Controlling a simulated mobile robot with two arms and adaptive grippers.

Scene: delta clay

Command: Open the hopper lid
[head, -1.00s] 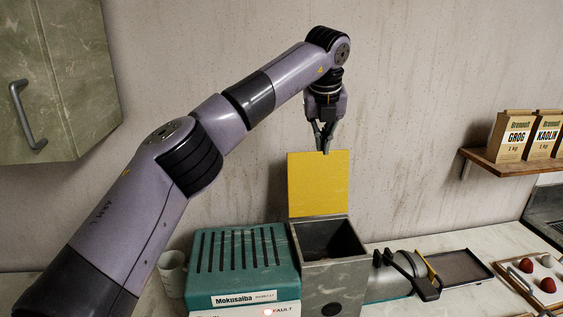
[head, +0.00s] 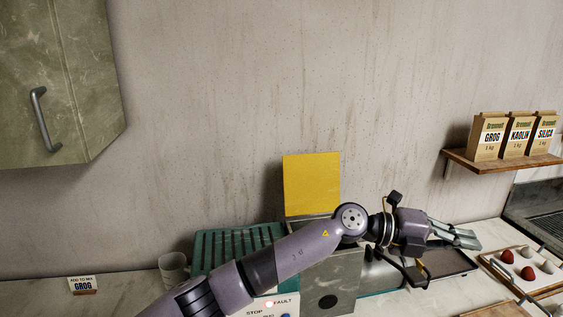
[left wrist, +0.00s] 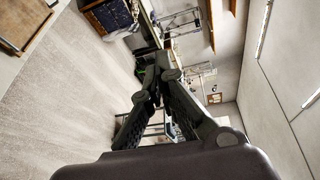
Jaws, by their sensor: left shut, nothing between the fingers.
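The yellow hopper lid (head: 312,185) stands upright at the back edge of the grey hopper (head: 335,282), against the wall side. My left gripper (head: 470,238) is right of the hopper, pointing right, apart from the lid, over the dark tray's area. Its fingers are shut with nothing between them; they also show in the left wrist view (left wrist: 158,80). My right gripper is in neither view.
A teal slatted machine (head: 222,250) with a FAULT light is left of the hopper. A dark tray (head: 448,264) lies under my left gripper. A white tray (head: 507,280) with red and white balls is at right. A shelf (head: 505,161) holds three bags. A GROG card (head: 83,285) stands left.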

